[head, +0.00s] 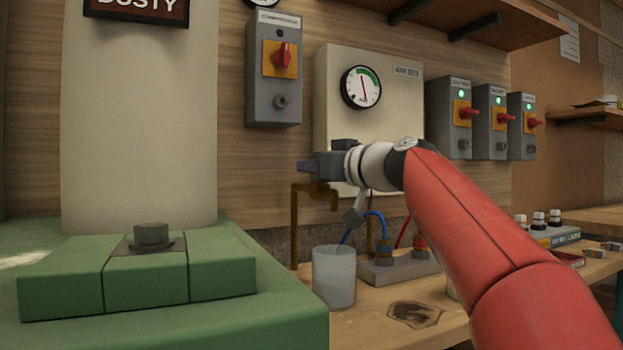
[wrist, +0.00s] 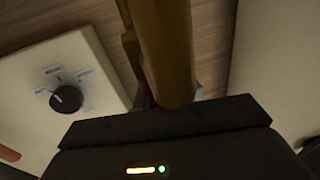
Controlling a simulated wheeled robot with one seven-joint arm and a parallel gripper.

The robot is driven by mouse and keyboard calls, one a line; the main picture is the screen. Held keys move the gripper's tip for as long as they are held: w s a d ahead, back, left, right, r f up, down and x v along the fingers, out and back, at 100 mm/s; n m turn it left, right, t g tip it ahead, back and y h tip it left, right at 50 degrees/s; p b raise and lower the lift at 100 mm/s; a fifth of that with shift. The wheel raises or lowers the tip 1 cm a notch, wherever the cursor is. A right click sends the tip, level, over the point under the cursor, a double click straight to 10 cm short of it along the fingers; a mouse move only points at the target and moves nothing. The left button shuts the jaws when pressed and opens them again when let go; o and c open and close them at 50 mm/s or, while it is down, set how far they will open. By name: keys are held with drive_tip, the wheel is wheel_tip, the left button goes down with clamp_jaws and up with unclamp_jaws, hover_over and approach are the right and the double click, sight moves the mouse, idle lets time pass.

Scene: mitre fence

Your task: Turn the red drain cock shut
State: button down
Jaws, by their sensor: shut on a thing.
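A brass pipe (head: 295,228) stands behind the glass beaker and bends across at its top. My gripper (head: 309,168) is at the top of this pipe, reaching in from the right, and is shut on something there. In the wrist view the brass pipe (wrist: 168,50) runs down close in front of the dark gripper body. A small dark red patch, likely the red drain cock (wrist: 144,92), shows behind the pipe between the fingers. The rest of the cock is hidden by the pipe and my gripper, so its angle cannot be told.
A frosted beaker (head: 333,278) stands on the bench below the pipe. A grey block (head: 385,275) with blue and red hoses is to its right. A green machine (head: 170,285) fills the left. A panel with a gauge (head: 362,87) and switch boxes (head: 273,65) hang behind.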

sight(335, 191)
drive_tip(key=m+t+h, duration=0.1)
drive_tip(key=m+t+h+p, duration=0.1)
drive_tip(key=shift+d+r+h, duration=0.1)
drive_tip(key=shift+r+h, duration=0.1)
drive_tip(key=shift+h, duration=0.2)
drive_tip(key=shift+w+d+m+t+h+p, duration=0.1)
drive_tip(key=shift+m+t+h+p, duration=0.2)
drive_tip(key=shift+m+h+p, duration=0.3)
drive_tip(key=shift+f+h, duration=0.1)
drive_tip(key=shift+h, duration=0.3)
drive_tip(key=c, duration=1.5)
unclamp_jaws()
drive_tip(key=shift+d+f, duration=0.1)
drive_tip(key=b+v, duration=0.2)
drive_tip(key=v, duration=0.5)
drive_tip(key=shift+s+f+b, duration=0.1)
drive_tip(key=shift+s+b, duration=0.2)
drive_tip(key=shift+b, duration=0.05)
